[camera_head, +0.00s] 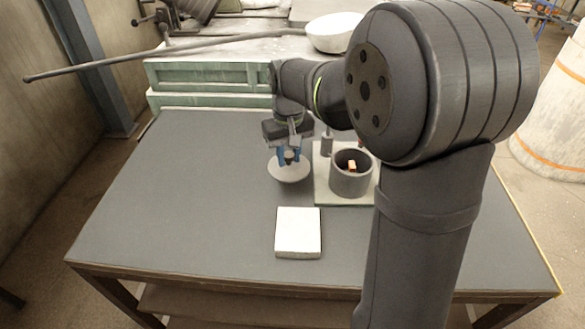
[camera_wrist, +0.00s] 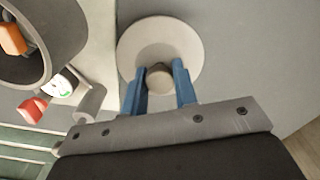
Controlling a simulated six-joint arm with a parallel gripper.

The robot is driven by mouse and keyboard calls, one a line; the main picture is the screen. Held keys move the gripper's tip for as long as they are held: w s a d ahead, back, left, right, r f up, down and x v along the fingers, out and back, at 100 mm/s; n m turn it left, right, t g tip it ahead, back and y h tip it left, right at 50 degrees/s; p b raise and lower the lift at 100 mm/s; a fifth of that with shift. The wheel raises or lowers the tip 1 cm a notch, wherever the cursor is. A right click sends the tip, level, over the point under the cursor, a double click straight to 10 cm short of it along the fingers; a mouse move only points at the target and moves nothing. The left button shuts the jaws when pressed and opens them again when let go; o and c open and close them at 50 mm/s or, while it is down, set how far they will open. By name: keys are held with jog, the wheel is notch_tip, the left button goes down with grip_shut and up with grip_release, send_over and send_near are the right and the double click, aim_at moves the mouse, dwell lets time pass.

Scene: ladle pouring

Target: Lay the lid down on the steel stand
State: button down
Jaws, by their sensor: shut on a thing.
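The lid is a round pale grey disc (camera_head: 289,173) with a small knob, left of the open pot in the head view. It also shows in the wrist view as a disc (camera_wrist: 188,42). My gripper (camera_head: 291,157) has its two blue fingers closed on the lid's knob, seen between the fingertips in the wrist view (camera_wrist: 159,77). The lid looks level, and I cannot tell its height above the table. A pale square block (camera_head: 298,233) lies on the table in front of the lid; it may be the steel stand, but its material is unclear.
An open dark grey pot (camera_head: 350,184) with an orange piece (camera_head: 352,166) inside stands on a pale board (camera_head: 322,187). A small grey cylinder (camera_head: 327,145) stands behind it. The table's left side (camera_head: 170,190) is clear. Green crates (camera_head: 205,78) stand behind the table.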

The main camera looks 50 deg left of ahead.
aim_at(289, 168)
jog(key=shift+f, duration=2.2)
jog(key=shift+f, duration=0.15)
jog(key=c, duration=1.1)
grip_release()
jog(key=shift+c, duration=0.2)
notch_tip(289, 168, up, 12)
jog(key=shift+r, duration=0.2)
jog(key=shift+f, duration=0.1)
